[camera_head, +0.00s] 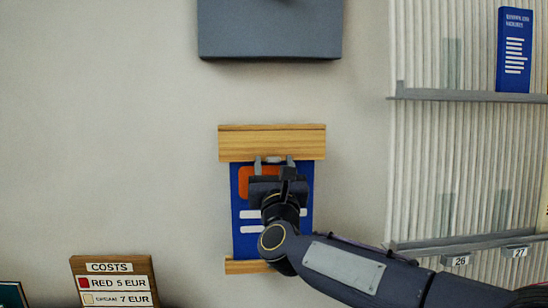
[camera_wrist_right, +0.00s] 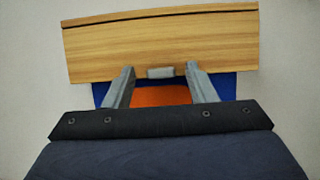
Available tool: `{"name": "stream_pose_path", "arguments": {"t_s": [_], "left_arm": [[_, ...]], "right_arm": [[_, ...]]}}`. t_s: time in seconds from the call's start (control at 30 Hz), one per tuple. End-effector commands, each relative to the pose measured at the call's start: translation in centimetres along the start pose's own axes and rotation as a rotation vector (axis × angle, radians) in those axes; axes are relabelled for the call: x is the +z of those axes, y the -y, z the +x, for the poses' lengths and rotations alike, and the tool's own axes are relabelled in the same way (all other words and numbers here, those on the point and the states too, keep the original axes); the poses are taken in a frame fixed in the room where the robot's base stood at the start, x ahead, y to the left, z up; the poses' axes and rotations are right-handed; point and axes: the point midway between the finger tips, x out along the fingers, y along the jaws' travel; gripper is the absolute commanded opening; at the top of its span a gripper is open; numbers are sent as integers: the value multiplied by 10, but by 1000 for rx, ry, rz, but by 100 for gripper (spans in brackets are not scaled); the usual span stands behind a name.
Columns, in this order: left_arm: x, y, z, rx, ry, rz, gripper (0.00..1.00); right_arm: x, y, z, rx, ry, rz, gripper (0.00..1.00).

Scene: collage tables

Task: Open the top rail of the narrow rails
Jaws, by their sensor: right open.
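The wooden top rail (camera_head: 272,142) is on the wall above a blue poster (camera_head: 241,215) with an orange patch and white bars. A wooden bottom rail (camera_head: 245,267) shows at the poster's lower edge, partly behind my arm. In the right wrist view the top rail (camera_wrist_right: 160,45) fills the upper part, with a small grey tab (camera_wrist_right: 160,72) at its lower edge. My right gripper (camera_head: 273,160) is open at the rail's lower edge. Its fingers (camera_wrist_right: 158,72) stand on either side of the tab, apart from it. My left gripper is not in view.
A grey box (camera_head: 270,30) is on the wall above. At right, a ribbed panel (camera_head: 430,170) has ledges, one holding a blue booklet (camera_head: 514,50). A wooden costs sign (camera_head: 114,282) stands at lower left. The wall left of the poster is bare.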

Motion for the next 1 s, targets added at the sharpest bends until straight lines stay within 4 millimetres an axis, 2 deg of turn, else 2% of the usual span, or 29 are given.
{"name": "stream_pose_path", "arguments": {"t_s": [0.1,0.33,0.73,1.0], "left_arm": [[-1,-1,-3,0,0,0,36],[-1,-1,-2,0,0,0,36],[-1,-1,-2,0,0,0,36],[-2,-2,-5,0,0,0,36]], "right_arm": [[0,0,6,-1,0,-1,51],[-1,0,6,0,0,-1,51],[0,0,6,0,0,-1,0],[2,0,6,0,-10,0,0]]}}
